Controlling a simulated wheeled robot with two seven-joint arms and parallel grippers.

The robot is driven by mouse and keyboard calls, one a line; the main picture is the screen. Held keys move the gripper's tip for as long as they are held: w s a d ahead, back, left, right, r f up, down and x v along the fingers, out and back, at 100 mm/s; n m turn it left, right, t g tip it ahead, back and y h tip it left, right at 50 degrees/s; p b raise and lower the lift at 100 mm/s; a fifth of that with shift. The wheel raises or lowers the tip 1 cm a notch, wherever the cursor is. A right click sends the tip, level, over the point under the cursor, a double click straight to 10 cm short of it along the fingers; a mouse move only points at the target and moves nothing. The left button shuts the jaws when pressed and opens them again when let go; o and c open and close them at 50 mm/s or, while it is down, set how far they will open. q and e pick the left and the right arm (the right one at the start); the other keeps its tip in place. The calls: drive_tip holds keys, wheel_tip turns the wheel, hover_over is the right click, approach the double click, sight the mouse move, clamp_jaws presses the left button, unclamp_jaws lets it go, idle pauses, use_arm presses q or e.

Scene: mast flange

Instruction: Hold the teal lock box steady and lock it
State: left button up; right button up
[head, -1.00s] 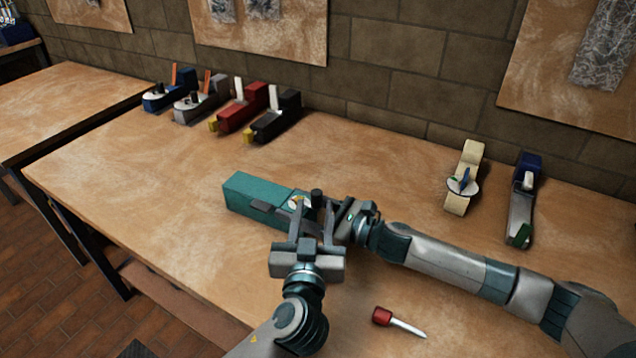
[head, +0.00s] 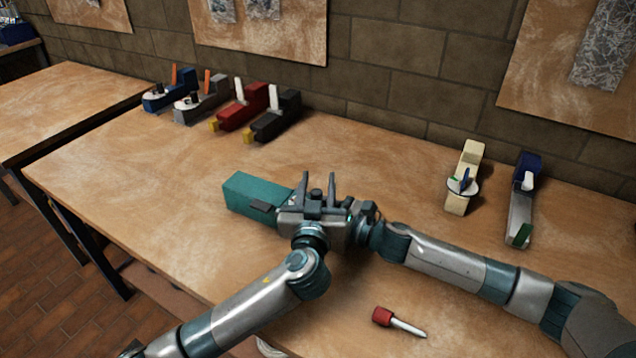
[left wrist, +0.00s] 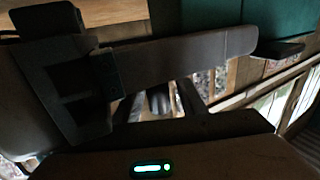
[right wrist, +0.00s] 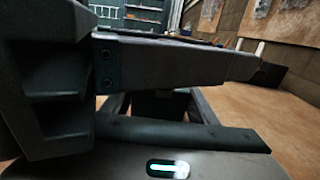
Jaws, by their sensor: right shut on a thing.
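The teal lock box (head: 252,190) lies lengthwise near the middle of the table. A black upright knob (head: 316,193) stands at its right end. My right gripper (head: 276,202) comes from the right and is shut on the box. One of its dark finger pads shows against the near side; the other is hidden. My left gripper (head: 318,180) is over the right end, fingers spread to either side of the knob. I cannot tell whether they touch it. Its palm hides much of that end. Teal surface (left wrist: 275,32) shows at the top of the left wrist view.
A red-handled screwdriver (head: 383,316) lies at the front. Blue (head: 157,103), grey (head: 215,88), red (head: 255,97) and black (head: 277,124) devices stand at the back left. Cream (head: 471,155) and navy (head: 526,168) ones stand at the right. Table left of the box is clear.

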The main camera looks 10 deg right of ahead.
use_arm(q)
clamp_jaws()
drive_tip(key=shift+s+d+f+h, duration=0.1)
drive_tip(key=shift+h, duration=0.2)
